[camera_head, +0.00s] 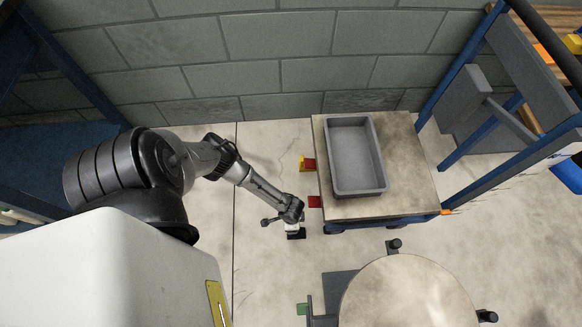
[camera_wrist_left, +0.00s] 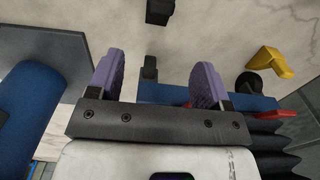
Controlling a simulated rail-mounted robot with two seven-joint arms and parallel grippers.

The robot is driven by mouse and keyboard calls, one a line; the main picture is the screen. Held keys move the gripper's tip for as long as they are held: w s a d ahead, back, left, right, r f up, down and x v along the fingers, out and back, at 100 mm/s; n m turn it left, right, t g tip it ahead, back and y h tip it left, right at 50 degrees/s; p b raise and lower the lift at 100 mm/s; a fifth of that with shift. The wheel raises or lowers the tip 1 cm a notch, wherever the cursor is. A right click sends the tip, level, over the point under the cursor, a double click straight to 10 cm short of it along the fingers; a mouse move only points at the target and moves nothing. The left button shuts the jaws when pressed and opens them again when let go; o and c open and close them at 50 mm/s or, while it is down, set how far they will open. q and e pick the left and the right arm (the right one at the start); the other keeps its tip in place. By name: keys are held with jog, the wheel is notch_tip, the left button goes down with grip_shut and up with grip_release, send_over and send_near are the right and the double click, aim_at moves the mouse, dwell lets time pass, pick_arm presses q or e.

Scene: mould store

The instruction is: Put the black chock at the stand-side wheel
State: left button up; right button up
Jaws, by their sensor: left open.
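My left gripper (camera_head: 296,235) hangs beside the left side of a wooden-topped trolley (camera_head: 405,150), near its front left wheel (camera_head: 333,228). In the left wrist view its two purple-padded fingers (camera_wrist_left: 155,82) stand wide apart with nothing gripped. A dark block-like piece (camera_wrist_left: 158,12) shows beyond the fingers, with a smaller dark part nearer me; I cannot tell whether it is the black chock. A round-topped stand (camera_head: 408,295) is at the bottom of the head view. I cannot pick out the black chock surely in the head view. My right gripper is out of view.
A grey tray (camera_head: 380,160) sits on the trolley. A green piece (camera_head: 302,309) lies left of the stand. A blue-framed rack stands at right.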

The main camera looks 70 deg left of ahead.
pick_arm(q)
jog(key=shift+f, duration=0.1)
dwell(0.3)
notch_tip(320, 180, down, 13)
jog(key=b, duration=0.9)
jog(key=shift+b, duration=0.35)
jog(key=shift+f+b, duration=0.35)
jog(key=shift+b, duration=0.05)
jog(key=shift+c, duration=0.3)
jog(key=c, duration=1.1)
